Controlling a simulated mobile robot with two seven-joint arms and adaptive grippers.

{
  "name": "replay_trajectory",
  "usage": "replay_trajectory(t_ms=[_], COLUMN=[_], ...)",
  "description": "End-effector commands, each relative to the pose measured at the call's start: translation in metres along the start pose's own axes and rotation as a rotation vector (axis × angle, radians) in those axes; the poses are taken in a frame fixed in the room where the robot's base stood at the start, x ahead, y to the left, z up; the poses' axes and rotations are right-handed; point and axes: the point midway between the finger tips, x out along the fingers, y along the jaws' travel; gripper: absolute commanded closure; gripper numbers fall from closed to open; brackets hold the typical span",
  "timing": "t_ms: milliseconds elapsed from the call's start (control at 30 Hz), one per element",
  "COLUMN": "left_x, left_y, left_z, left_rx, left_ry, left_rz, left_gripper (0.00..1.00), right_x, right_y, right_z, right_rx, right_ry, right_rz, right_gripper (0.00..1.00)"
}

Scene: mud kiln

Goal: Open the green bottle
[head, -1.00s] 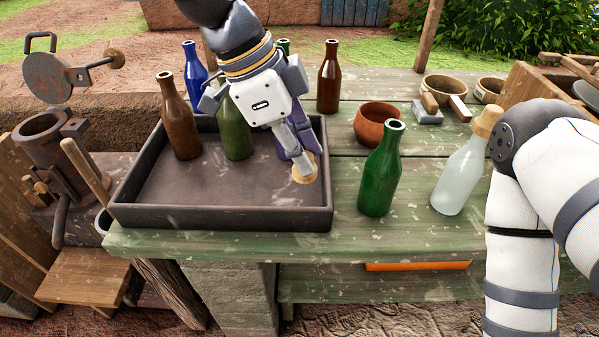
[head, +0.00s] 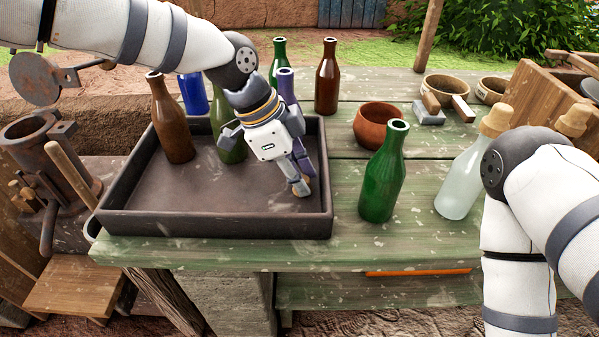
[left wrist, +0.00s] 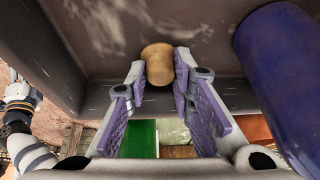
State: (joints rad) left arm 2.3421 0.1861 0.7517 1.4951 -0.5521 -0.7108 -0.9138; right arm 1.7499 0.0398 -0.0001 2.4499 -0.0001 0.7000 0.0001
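The green bottle (head: 382,175) stands upright on the table just right of the tray, its mouth uncovered. My left gripper (head: 300,187) is low inside the dark tray (head: 165,223), near its right side and left of the green bottle. In the left wrist view my left gripper (left wrist: 160,68) has a tan cork stopper (left wrist: 157,63) between its fingertips, close to the tray floor and wall. Whether the stopper touches the tray, I cannot tell. My right arm shows at the right, but its gripper is out of view.
A brown bottle (head: 172,125), an olive bottle (head: 228,140) and a purple-blue bottle (head: 287,85) stand in the tray near my left gripper. A clear corked bottle (head: 460,180) and a clay bowl (head: 380,125) flank the green bottle. The tray's front middle is clear.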

Motion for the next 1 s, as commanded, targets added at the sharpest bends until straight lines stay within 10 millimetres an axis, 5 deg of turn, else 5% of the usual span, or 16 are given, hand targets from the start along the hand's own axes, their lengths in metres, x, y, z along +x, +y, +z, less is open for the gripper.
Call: replay_trajectory(t_ms=[367, 800, 1000], left_x=[-0.002, -0.105, -0.123], left_y=[0.0, -0.001, 0.0], left_z=[-0.001, -0.002, -0.001], left_rx=[0.0, 0.0, -0.001], left_ry=[0.0, 0.0, 0.0], left_rz=[0.001, -0.002, 0.002], left_gripper=[0.6, 0.6, 0.6], right_x=[-0.001, -0.007, -0.007], right_y=[0.0, 0.0, 0.0], right_z=[0.0, -0.004, -0.004], right_rx=[0.0, 0.0, 0.0], right_ry=[0.002, 0.021, 0.021], right_rz=[0.0, -0.001, -0.001], right_gripper=[0.29, 0.29, 0.29])
